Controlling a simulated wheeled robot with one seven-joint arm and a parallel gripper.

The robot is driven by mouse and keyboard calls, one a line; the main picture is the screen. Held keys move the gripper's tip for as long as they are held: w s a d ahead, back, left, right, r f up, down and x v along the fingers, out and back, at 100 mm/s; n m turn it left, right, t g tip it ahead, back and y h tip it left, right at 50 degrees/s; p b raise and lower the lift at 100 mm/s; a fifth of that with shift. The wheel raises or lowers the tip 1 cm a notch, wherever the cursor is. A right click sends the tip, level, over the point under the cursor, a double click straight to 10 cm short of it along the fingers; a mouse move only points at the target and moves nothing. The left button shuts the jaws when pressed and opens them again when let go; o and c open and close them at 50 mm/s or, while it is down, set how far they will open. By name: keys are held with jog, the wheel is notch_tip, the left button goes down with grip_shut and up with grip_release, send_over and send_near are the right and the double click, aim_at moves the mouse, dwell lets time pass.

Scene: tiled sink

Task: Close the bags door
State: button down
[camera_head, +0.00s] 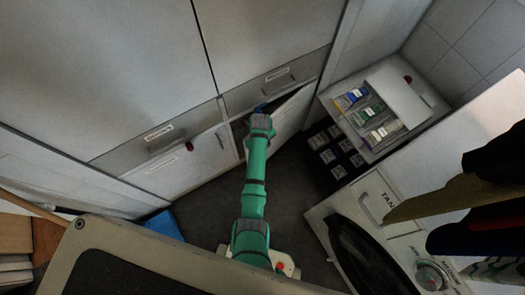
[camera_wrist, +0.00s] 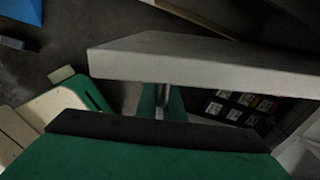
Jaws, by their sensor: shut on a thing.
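The door (camera_head: 293,117), a pale lower cabinet door, stands partly open, with a dark gap behind its upper edge; I cannot read a "bags" label on it. My gripper (camera_head: 261,110) is at this door, at the end of my green arm. In the wrist view the door's thick pale edge (camera_wrist: 205,62) crosses the picture. There my gripper (camera_wrist: 161,104) has its green fingers on either side of a short metal bar, which seems to be the door's handle, and is shut on it. The fingertips are partly hidden by the door.
A second lower door (camera_head: 188,165) is to the left, with a red knob. Drawers with labels (camera_head: 160,135) sit above. Grey floor (camera_head: 295,195) is clear between.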

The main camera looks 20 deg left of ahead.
jog(key=shift+w+a+r, duration=0.25)
jog(key=shift+w+r, duration=0.05)
jog(key=shift+w, duration=0.2)
jog(key=c, duration=1.9)
grip_release()
jog(key=shift+s+f, duration=0.15)
jog(key=shift+s, duration=0.05)
notch_tip(320, 180, up, 11)
jog(key=shift+s+f, duration=0.1)
jog(key=shift+c, duration=0.2)
